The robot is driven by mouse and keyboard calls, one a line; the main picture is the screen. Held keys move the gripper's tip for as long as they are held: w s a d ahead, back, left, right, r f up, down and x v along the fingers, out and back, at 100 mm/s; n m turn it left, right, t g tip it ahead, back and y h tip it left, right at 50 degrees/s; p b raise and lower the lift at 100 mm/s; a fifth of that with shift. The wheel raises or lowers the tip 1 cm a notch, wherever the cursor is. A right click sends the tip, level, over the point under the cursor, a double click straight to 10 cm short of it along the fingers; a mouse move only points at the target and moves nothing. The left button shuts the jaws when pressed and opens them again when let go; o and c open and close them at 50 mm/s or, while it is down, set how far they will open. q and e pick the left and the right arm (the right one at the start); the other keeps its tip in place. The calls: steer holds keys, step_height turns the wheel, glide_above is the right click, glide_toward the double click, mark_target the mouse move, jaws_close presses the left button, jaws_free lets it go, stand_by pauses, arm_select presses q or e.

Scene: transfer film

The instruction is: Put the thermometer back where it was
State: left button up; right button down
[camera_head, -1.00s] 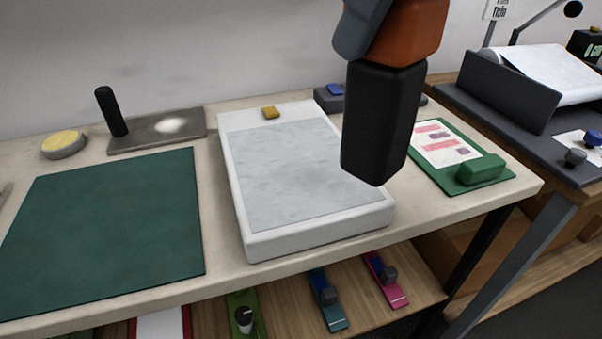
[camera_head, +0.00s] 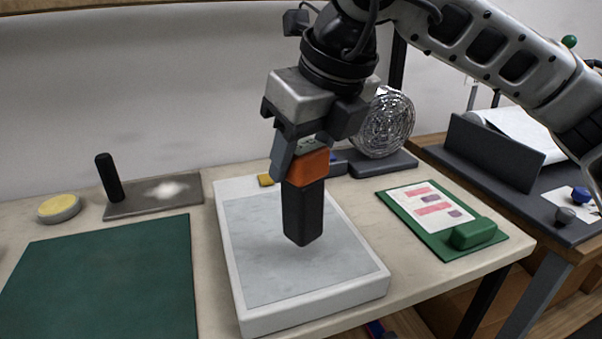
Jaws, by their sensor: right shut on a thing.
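The thermometer, with an orange top (camera_head: 308,166) and a long black lower body, hangs upright in my right gripper (camera_head: 303,150). The gripper comes from above and is shut on its orange top. The black lower end is over the grey top of a white heating-plate-like slab (camera_head: 262,320). I cannot tell for sure whether the lower end touches the slab, but it looks a little above it. My left gripper is not in view.
A green mat (camera_head: 100,285) lies to the left. A grey plate with a black handle (camera_head: 108,178) and a yellow-topped disc (camera_head: 58,208) stand behind it. A green clipboard (camera_head: 480,235) lies right; a wire coil (camera_head: 384,125) stands behind. Bare table shows between slab and clipboard.

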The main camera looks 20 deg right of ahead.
steer(key=f, duration=0.3)
steer(key=shift+w+f, duration=0.25)
steer(key=shift+f, duration=0.05)
steer(key=shift+f, duration=0.2)
steer(key=c, duration=0.7)
jaws_free()
steer(key=shift+r, duration=0.1)
